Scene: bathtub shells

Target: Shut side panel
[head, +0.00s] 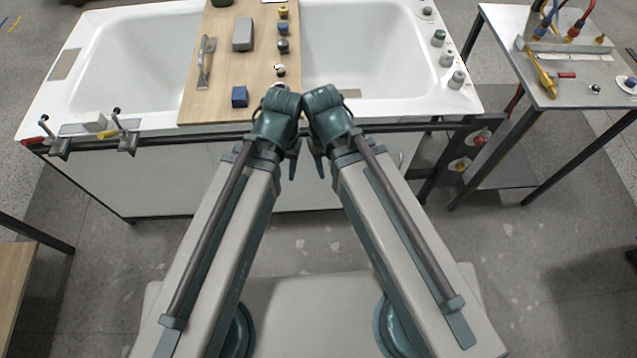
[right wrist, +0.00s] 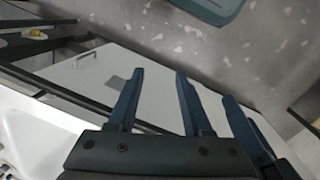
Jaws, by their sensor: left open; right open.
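The white side panel (head: 165,178) fills the front below the tub rim, partly hidden by my arms. Its small handle (right wrist: 85,58) and a grey patch show in the right wrist view. A dark gap shows beside the handle end of the panel; how far the panel stands out, I cannot tell. My left gripper (head: 293,160) hangs at the tub's front edge, in front of the panel, with nothing visible in it. My right gripper (head: 317,160) is close beside it; in the right wrist view its fingers (right wrist: 160,85) are apart and empty. Neither clearly touches the panel.
A wooden board (head: 217,65) across the tub (head: 130,50) holds a grab handle and small blocks. Clamps (head: 115,132) sit on the left rim. A metal side table (head: 560,80) with hoses stands at the right. The grey floor (head: 310,240) before the panel is clear.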

